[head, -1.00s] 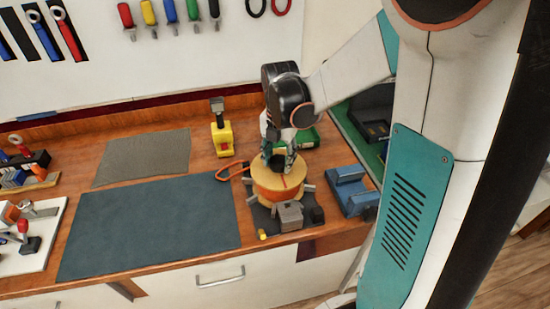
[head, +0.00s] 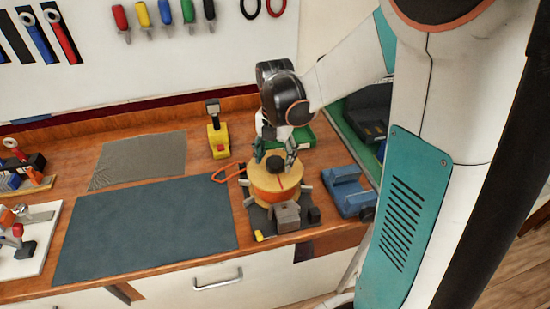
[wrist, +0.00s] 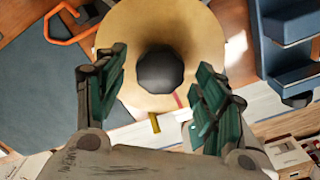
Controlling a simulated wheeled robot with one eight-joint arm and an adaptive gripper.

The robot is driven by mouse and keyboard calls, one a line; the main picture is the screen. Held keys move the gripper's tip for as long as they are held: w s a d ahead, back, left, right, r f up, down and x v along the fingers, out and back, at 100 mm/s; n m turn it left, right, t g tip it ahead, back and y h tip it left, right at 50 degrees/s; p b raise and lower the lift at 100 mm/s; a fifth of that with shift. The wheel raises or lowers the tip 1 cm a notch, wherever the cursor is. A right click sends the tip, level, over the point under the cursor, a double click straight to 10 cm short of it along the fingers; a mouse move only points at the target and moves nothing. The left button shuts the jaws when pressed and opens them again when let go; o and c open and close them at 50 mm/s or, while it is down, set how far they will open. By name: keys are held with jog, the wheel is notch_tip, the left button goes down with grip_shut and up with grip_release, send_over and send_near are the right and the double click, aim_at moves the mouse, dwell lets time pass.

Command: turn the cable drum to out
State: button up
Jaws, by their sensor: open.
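The cable drum (head: 268,182) has a pale yellow round top, a band of orange cable and a black knob (head: 274,163) at its centre. It stands on a dark base at the bench's front right. In the wrist view the drum top (wrist: 200,35) and knob (wrist: 160,72) lie between my fingers. A thin red mark (wrist: 178,99) is on the drum's rim, near but slightly right of a small yellow piece (wrist: 155,122). My gripper (head: 274,150) is open above the drum, a finger on either side of the knob. I see no clear contact. Any out marking is unreadable.
A loop of orange cable (head: 228,173) lies left of the drum. A grey block (head: 287,216) is in front of it, and a blue fixture (head: 347,192) to the right. A yellow device (head: 218,142) stands behind left. The dark mat (head: 145,225) is clear.

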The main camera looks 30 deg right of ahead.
notch_tip(320, 180, up, 11)
jog(key=shift+r, duration=0.15)
dwell(0.6)
jog(key=s+a+m+t+b, duration=0.1)
jog(key=s+a+m+t, duration=0.2)
jog(key=s+m, duration=0.4)
jog(key=s+a+f+m+t, duration=0.1)
jog(key=s+a+m+t, duration=0.3)
jog(key=m, duration=1.4)
jog(key=s+a, duration=0.1)
jog(key=s, duration=0.2)
jog(key=shift+a+f+m+b, duration=0.15)
jog(key=shift+m+b, duration=0.25)
jog(key=shift+c, duration=0.6)
